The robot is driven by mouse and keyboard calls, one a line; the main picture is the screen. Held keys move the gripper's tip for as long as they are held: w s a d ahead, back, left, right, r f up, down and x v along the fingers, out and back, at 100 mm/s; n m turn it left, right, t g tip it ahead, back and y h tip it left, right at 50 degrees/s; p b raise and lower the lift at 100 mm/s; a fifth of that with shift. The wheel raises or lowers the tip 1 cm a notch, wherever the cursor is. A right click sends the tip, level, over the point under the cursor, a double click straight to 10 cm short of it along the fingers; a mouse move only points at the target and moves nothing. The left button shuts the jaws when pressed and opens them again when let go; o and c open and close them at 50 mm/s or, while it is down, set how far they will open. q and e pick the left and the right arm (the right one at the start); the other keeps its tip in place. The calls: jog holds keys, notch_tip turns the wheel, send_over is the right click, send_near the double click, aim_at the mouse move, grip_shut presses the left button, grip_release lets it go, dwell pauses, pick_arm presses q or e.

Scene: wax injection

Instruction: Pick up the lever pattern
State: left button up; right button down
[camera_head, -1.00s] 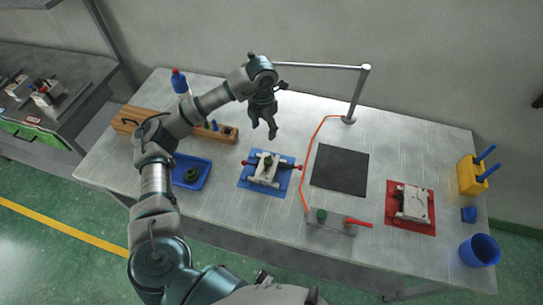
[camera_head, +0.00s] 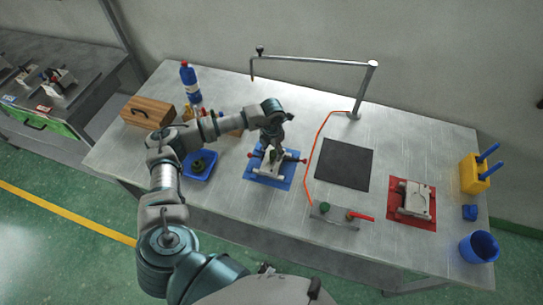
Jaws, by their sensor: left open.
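My left gripper (camera_head: 270,153) points down over a pale metal mould (camera_head: 268,170) that lies on a blue mat (camera_head: 253,177) near the middle of the table. Its fingers are open, close above or at the mould, and hide part of it. A small dark green piece shows between the fingers; I cannot tell for sure that it is the lever pattern, or whether the fingers touch it. Red knobs (camera_head: 304,161) stick out at the mould's sides. My right gripper is out of view.
A blue tray (camera_head: 210,174) with a dark round piece stands left of the mat. A lamp-like metal post (camera_head: 363,90) stands behind, with an orange cable (camera_head: 317,155). A black pad (camera_head: 343,165) and a red mat (camera_head: 411,221) with another mould lie right.

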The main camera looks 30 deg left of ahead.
pick_arm(q)
jog(key=shift+d+f, duration=0.15)
jog(key=shift+f, duration=0.15)
jog(key=shift+d, duration=0.15)
jog(key=shift+c, duration=1)
jog(key=c, duration=0.8)
jog(key=shift+c, duration=0.3)
jog(key=shift+r, duration=0.15)
